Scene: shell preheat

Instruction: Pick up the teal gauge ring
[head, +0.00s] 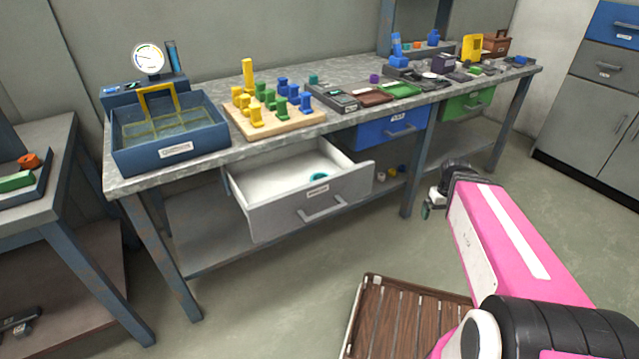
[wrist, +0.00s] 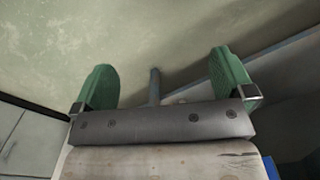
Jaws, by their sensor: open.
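A teal ring (head: 318,177) lies inside the open grey drawer (head: 262,219) under the workbench, near the drawer's right side in the head view. Its lower part is hidden by the drawer front. My gripper (head: 427,209) hangs to the right of the drawer, well apart from it and low beside the bench. In the wrist view my gripper (wrist: 165,84) shows two green fingers spread wide with nothing between them. The ring is not in the wrist view. A small teal piece (head: 313,79) also stands on the bench top behind the pegboard.
The bench (head: 215,157) carries a blue tank (head: 170,157), a wooden pegboard (head: 275,124) and several tools. A blue drawer (head: 388,130) and a green drawer (head: 468,104) are on the right. A slatted wooden platform (head: 400,315) lies on the floor. Floor before the grey drawer is clear.

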